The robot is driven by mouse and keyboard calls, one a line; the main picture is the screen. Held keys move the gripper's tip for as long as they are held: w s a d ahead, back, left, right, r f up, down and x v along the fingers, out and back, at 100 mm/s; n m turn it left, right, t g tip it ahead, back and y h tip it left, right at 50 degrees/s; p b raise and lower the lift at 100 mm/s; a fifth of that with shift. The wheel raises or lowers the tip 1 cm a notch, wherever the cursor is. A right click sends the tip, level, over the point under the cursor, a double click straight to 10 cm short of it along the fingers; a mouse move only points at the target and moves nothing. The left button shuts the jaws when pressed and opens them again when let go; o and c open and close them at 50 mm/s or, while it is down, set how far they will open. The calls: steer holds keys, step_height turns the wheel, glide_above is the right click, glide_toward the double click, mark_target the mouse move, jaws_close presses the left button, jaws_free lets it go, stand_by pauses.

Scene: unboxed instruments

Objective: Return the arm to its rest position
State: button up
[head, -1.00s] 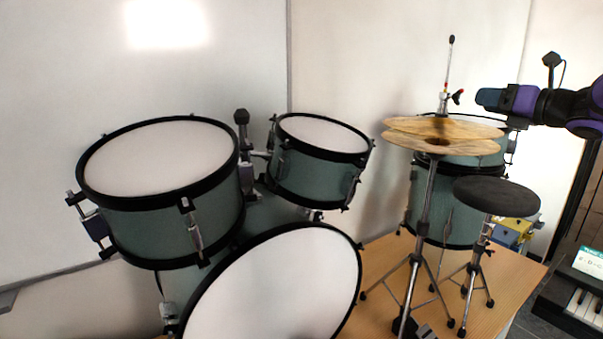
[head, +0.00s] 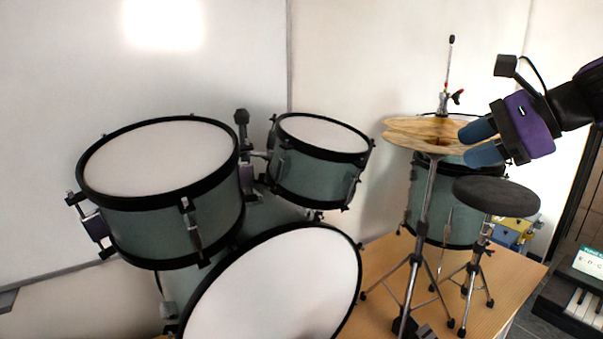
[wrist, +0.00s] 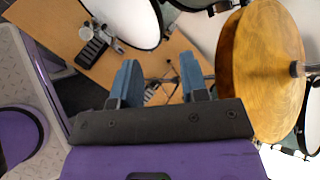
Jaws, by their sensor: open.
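My gripper (head: 472,144) is at the upper right in the head view, with its two blue fingers apart and nothing between them. It points left and overlaps the right side of the hi-hat cymbals (head: 405,134) in the picture; touching cannot be told from there. In the wrist view, my gripper's fingers (wrist: 157,80) are spread, and the cymbal (wrist: 262,60) lies just to their right, with a gap showing. The purple and black arm comes in from the right edge of the head view.
A green drum kit with a tom (head: 160,160), a smaller tom (head: 322,148) and a bass drum (head: 270,290) fills the left and middle. A keyboard (head: 580,303) is at lower right.

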steer(key=s+d+f+n+h, duration=0.1)
steer(key=s+f+n+h, duration=0.2)
steer(key=s+n, duration=0.5)
steer(key=s+d+f+n+g+h, duration=0.1)
steer(key=s+d+f+n+h, duration=0.1)
steer(key=s+f+n+h, duration=0.2)
steer(key=s+n+h, duration=0.2)
steer(key=s+n, duration=0.2)
steer(key=n, duration=0.1)
steer(key=shift+s+n+g, duration=0.3)
steer(key=shift+s, duration=0.1)
